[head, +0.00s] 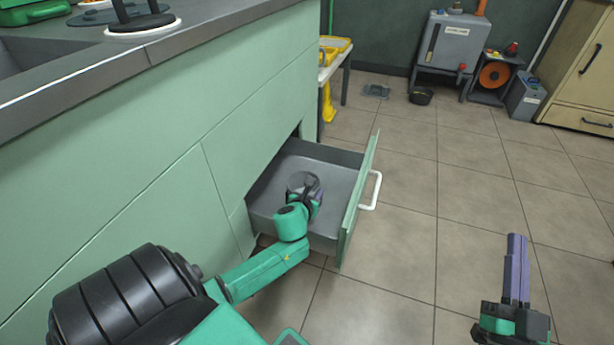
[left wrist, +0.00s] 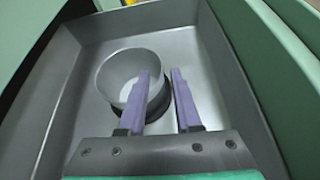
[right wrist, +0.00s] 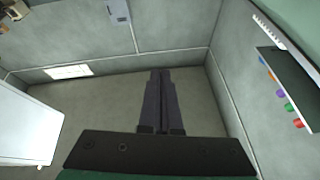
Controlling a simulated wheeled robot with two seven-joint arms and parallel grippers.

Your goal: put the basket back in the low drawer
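The low drawer (head: 333,165) is pulled out from the green cabinet, with its white handle facing right. A round grey basket (left wrist: 118,68), bowl-like with a dark base, sits on the drawer floor; it also shows in the head view (head: 301,181). My left gripper (left wrist: 161,72) is inside the drawer at the basket's right side. Its fingers are apart, the left one overlapping the basket's right wall in the picture and the right one beyond it. Whether they touch the wall is unclear. My right gripper (head: 517,238) is shut and empty, over the floor at the right.
The countertop (head: 190,25) with a sink is above the drawer. Grey machines (head: 450,45) and a beige cabinet (head: 585,70) stand along the back. The tiled floor right of the drawer is clear.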

